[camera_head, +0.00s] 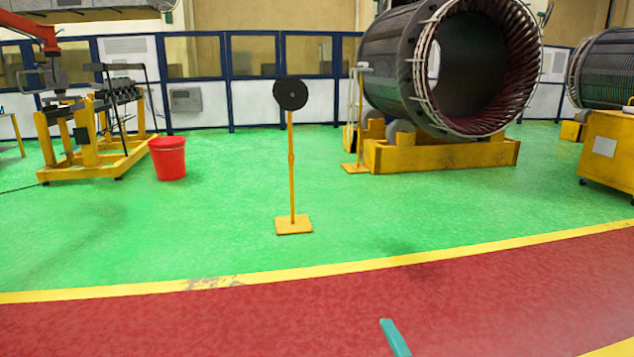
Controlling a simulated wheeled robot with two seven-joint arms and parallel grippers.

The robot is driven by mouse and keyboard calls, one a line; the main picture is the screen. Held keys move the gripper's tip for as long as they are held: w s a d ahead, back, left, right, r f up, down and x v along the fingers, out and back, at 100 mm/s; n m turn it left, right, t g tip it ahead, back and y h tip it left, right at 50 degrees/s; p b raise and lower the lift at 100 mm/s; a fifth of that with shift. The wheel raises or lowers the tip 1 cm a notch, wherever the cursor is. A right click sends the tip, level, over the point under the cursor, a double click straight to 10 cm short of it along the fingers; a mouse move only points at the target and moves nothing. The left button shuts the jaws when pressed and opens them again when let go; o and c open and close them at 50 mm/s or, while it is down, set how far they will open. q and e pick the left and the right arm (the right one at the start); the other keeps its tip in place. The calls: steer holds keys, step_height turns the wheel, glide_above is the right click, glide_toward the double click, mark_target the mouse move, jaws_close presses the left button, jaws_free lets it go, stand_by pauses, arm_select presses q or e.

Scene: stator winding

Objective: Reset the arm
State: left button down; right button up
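Neither of my grippers shows in the head view, and no arm link of mine can be made out for sure. A narrow teal piece (394,338) pokes up at the bottom edge, right of the middle. Its lower part is cut off by the frame, and I cannot tell what it belongs to or whether anything holds it.
A yellow stand with a black disc (290,95) is ahead on the green floor. A red bucket (168,158) and yellow rack (95,145) are left. A large stator (400,60) sits on a yellow cradle (440,157). A yellow cart (610,150) is right. The red walkway (220,320) is clear.

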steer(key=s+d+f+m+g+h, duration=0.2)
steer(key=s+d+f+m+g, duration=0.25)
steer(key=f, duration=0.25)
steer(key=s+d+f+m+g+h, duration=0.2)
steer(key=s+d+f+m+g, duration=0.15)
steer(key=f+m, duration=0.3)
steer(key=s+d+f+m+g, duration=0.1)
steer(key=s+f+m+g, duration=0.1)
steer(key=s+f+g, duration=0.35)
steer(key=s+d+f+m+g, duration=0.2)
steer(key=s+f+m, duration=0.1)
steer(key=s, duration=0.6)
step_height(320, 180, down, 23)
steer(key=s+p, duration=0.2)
steer(key=p, duration=0.1)
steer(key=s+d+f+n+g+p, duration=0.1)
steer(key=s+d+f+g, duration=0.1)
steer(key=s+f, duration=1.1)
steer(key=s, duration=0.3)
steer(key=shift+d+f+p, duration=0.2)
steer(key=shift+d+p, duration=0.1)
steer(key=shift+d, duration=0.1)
